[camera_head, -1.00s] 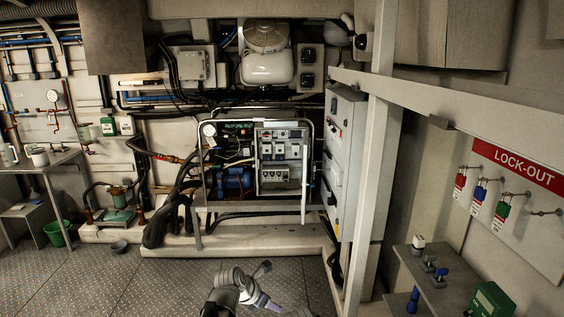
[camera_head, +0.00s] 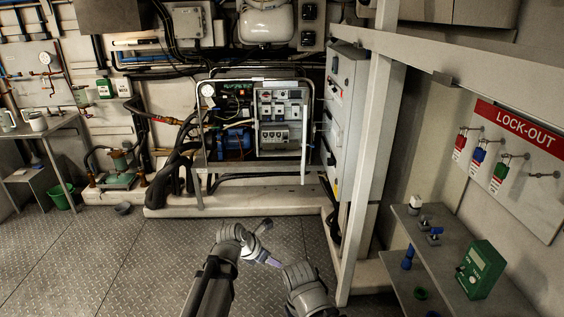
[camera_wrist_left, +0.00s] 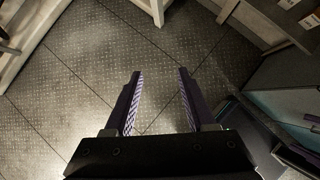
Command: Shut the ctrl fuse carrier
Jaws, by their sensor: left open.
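The open control box (camera_head: 258,140) stands on the frame at the back in the head view. Inside it are a row of dark-and-white switchgear (camera_head: 278,112) and a lower row of small pale modules (camera_head: 274,138). The ctrl fuse carrier is too small to single out, and labels are unreadable. My left gripper (camera_wrist_left: 158,75) is open and empty in the left wrist view, its purple-lined fingers apart above the floor. It is well short of the box. My right arm (camera_head: 305,284) shows at the bottom of the head view; its fingers cannot be made out.
A grey cabinet (camera_head: 345,120) and a pale post (camera_head: 372,180) stand right of the control box. A shelf (camera_head: 440,262) with a green box (camera_head: 481,268) is at lower right, below the lock-out board (camera_head: 505,165).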

